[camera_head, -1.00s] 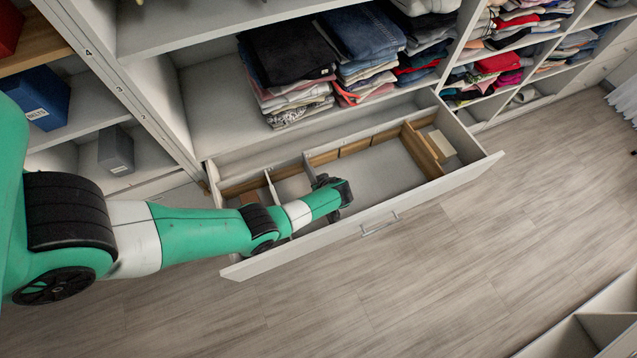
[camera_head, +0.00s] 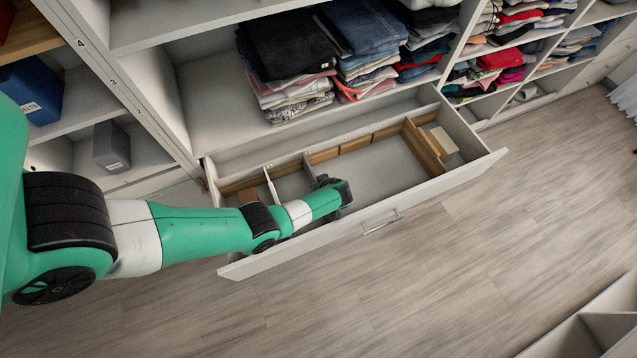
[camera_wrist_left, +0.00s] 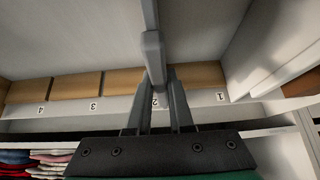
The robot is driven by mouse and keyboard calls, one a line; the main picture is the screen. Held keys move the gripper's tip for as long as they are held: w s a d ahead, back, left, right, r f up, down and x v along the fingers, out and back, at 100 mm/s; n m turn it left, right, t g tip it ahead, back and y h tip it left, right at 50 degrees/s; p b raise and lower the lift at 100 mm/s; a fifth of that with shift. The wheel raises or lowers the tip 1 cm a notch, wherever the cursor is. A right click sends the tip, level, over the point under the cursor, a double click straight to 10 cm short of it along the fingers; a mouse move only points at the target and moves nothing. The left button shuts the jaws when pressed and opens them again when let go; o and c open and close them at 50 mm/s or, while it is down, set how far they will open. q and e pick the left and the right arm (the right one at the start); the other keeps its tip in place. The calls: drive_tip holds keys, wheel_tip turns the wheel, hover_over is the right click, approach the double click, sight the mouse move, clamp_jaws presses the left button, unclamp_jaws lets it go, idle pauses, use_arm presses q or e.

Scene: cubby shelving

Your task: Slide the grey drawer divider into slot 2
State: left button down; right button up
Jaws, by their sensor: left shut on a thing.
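The grey divider (camera_wrist_left: 152,48) runs up the middle of the left wrist view, between the fingers of my left gripper (camera_wrist_left: 158,88). The gripper is shut on it. Its near end lines up with the label 2 (camera_wrist_left: 155,101) on the drawer's rail, and the fingers partly cover that spot. I cannot tell how deep the divider sits. In the head view my left gripper (camera_head: 330,188) is inside the open drawer (camera_head: 385,177), and the grey divider (camera_head: 307,165) shows just left of it, partly hidden by my arm. My right gripper is not in view.
A pale divider (camera_head: 272,187) stands left of the grey one. Wooden strips (camera_wrist_left: 75,85) line the rail with labels 1, 3 and 4. A wooden partition (camera_head: 424,148) and a small pale box (camera_head: 442,142) are at the drawer's right. Folded clothes (camera_head: 290,65) lie above.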

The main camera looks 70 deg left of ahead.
use_arm(q)
drive_tip(key=c, duration=0.7)
unclamp_jaws()
drive_tip(key=p+v, duration=0.7)
drive_tip(key=v, duration=0.3)
drive_tip(key=shift+d+r+p, duration=0.1)
drive_tip(key=shift+r+p, duration=0.2)
drive_tip(key=shift+d+r, duration=0.35)
drive_tip(key=shift+d, duration=0.05)
